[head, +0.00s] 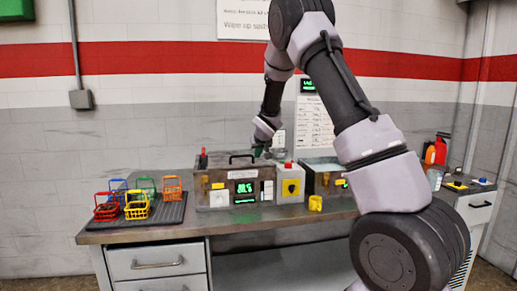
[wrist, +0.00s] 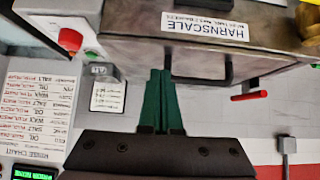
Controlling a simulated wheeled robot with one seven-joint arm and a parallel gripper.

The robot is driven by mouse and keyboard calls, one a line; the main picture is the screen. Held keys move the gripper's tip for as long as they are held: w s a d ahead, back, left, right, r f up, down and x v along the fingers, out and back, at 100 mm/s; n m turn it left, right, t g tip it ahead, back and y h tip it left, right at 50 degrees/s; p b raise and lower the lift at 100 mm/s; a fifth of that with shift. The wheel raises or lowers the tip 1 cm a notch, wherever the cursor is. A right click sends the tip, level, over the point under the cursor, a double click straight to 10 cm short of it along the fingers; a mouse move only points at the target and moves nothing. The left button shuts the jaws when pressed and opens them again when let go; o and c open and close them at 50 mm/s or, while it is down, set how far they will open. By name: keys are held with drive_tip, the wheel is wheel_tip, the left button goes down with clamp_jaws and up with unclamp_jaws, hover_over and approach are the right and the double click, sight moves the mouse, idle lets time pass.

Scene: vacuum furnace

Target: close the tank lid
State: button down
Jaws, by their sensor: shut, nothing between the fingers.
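The left tank (head: 218,202) is a grey-brown metal box on the bench with a green lit display on its front. Its lid (head: 217,164) carries a black handle (head: 243,156); I cannot tell whether the lid lies fully flush. In the wrist view the metal lid or tank edge (wrist: 275,35) with a HARNSCALE label crosses the top, the dark handle (wrist: 230,70) below it.
A grey control box (head: 289,190) with a red button stands right of the tank. A second tank (head: 322,165) with pale liquid stands further right, partly behind my arm. Coloured baskets (head: 137,207) sit on a black mat at left.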

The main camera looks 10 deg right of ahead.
drive_tip(key=shift+s+d+f+t, duration=0.15)
drive_tip(key=shift+f+t, duration=0.35)
drive_tip(key=shift+f, duration=0.7)
drive_tip(key=s+f, duration=0.2)
drive_tip(key=s, duration=0.6)
drive_tip(key=s+d+r+m+g, duration=0.1)
drive_tip(key=s+d+r+m, duration=0.15)
drive_tip(key=s+r, duration=0.55)
drive_tip(key=s+d+r+m+g, duration=0.15)
drive_tip(key=s+d+r, duration=0.25)
drive_tip(key=s+r, duration=0.4)
drive_tip(key=s+a+r+y, duration=0.1)
drive_tip(key=s+r, duration=0.2)
drive_tip(key=s, duration=0.8)
drive_tip(key=s+r+y, duration=0.1)
drive_tip(key=s+r, duration=0.3)
drive_tip(key=s, duration=0.8)
drive_tip(key=shift+s+a+g, duration=0.15)
drive_tip(key=shift+a+g, duration=0.2)
drive_tip(key=shift+a, duration=0.05)
